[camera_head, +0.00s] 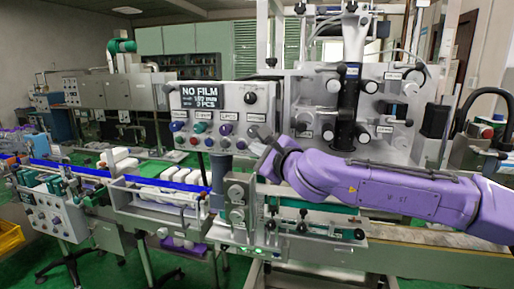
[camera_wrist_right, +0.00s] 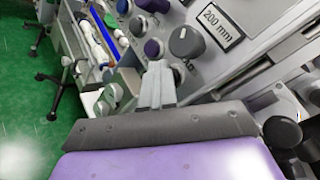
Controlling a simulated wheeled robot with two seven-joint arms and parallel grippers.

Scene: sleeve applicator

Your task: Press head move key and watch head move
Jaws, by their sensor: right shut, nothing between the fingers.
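The control panel (camera_head: 215,118) stands in the middle of the head view. Its display (camera_head: 206,96) reads "NO FILM" with smaller lines below. Rows of coloured round keys (camera_head: 202,128) sit under it, with labels too small to read, so I cannot tell which is the head move key. My right gripper (camera_head: 258,136) is at the panel's lower right. I cannot tell whether the tips touch the panel. My left gripper is not in view.
The applicator head on its black column (camera_head: 350,90) stands behind my right arm. A conveyor with a blue rail (camera_head: 160,183) and white items runs left of the panel. A "200 mm" plate (camera_wrist_right: 220,25) is right of the grey knob. Green floor shows at left.

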